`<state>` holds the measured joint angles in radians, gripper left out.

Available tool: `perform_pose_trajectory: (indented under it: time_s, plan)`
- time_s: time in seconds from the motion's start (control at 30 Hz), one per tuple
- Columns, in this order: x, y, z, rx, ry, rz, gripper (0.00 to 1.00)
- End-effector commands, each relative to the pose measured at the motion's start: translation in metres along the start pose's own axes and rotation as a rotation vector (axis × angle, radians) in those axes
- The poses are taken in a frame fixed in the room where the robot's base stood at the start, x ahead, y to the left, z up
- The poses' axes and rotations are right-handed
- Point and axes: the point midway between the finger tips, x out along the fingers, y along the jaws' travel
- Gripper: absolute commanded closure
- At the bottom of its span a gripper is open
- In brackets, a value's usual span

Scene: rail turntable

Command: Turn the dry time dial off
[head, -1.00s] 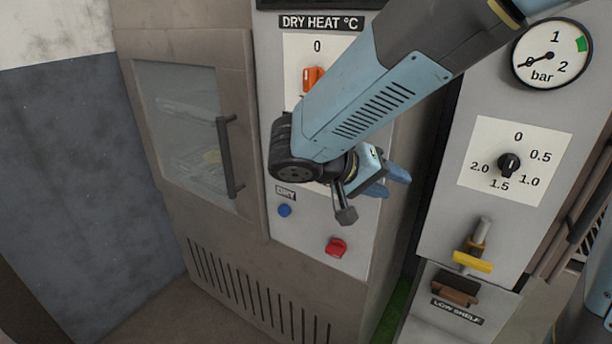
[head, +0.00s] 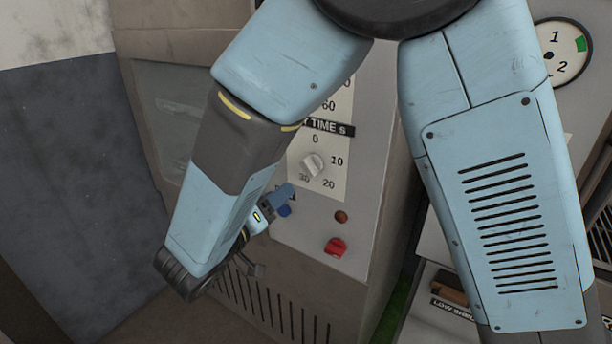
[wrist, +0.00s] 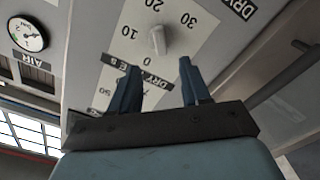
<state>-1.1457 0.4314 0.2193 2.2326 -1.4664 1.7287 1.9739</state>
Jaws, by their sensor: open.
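The dry time dial (head: 314,164) is a pale knob on a white plate marked 0, 10, 20 and 30, below the "TIME s" label. In the wrist view the dial (wrist: 158,40) appears upside down, just beyond my fingertips and roughly between them in the picture. I cannot tell which mark its pointer faces. My gripper (head: 284,199) is left of and below the dial in the head view. In the wrist view my gripper (wrist: 158,65) has its two blue fingers apart, with nothing between them; the dial is not held.
A red knob (head: 336,246) and a dark reddish-brown round part (head: 341,216) sit below the dial on the same panel. A pressure gauge (head: 562,51) is at the upper right. My arm hides the upper panel and much of the cabinet door.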

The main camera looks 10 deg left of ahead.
Motion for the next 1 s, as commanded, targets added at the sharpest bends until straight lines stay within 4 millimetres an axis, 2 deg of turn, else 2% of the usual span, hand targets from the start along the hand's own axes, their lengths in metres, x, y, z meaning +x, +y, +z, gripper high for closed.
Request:
perform_pose_trajectory:
  time_s: [0.2,0.5,0.7,1.0]
  plan:
    - [0.040,0.001,0.000,-0.001,-0.003,0.003,0.53]
    - [0.088,0.001,0.001,-0.001,-0.002,0.002,0.53]
    - [0.103,0.000,0.000,-0.001,-0.001,0.000,0.53]
    - [0.107,0.000,0.000,-0.001,-0.001,0.000,0.53]
